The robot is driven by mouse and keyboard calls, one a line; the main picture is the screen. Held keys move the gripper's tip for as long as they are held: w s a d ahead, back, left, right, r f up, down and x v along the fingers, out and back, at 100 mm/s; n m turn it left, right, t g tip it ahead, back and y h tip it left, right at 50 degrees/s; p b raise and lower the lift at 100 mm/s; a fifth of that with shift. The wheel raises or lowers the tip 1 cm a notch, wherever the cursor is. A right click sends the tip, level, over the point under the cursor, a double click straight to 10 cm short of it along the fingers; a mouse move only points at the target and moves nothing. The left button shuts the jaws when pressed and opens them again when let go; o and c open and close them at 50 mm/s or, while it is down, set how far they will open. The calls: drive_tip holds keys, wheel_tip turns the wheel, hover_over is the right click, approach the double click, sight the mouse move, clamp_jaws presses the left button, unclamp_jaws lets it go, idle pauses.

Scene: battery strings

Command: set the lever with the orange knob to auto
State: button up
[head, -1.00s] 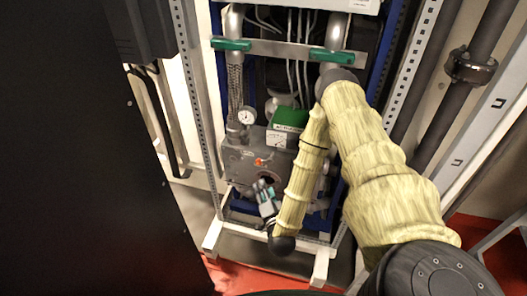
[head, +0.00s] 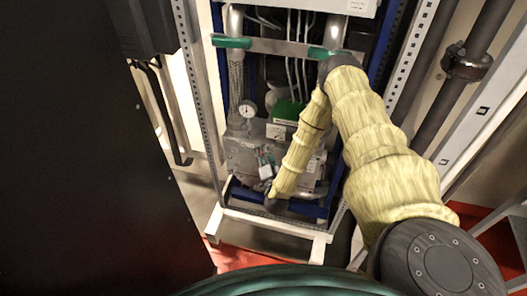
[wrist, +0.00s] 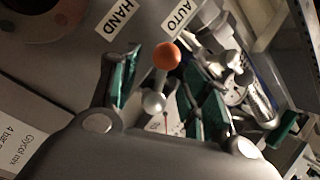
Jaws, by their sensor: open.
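In the wrist view, the lever's orange knob (wrist: 167,56) sits on a short rod above a silver ball pivot (wrist: 153,102). The HAND label (wrist: 118,18) is up and left of the knob; the AUTO label (wrist: 177,17) is just above it. The lever leans slightly toward AUTO in this view. My gripper (wrist: 160,76) is open, its green-padded fingers on either side of the lever. Whether either finger touches it, I cannot tell. In the head view, my gripper (head: 266,160) is in front of the grey panel box (head: 240,155), and the knob is hidden.
A pressure gauge (head: 247,109) stands on the box's left, and a green block (head: 290,110) lies above it. The rack's perforated left post (head: 200,100) and a large dark cabinet (head: 80,180) bound the left side. A Glycol label (wrist: 28,135) shows at the wrist view's left.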

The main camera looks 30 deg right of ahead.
drive_tip(key=shift+w+d, duration=0.25)
drive_tip(key=shift+w, duration=0.35)
drive_tip(key=shift+c, duration=0.5)
drive_tip(key=c, duration=0.9)
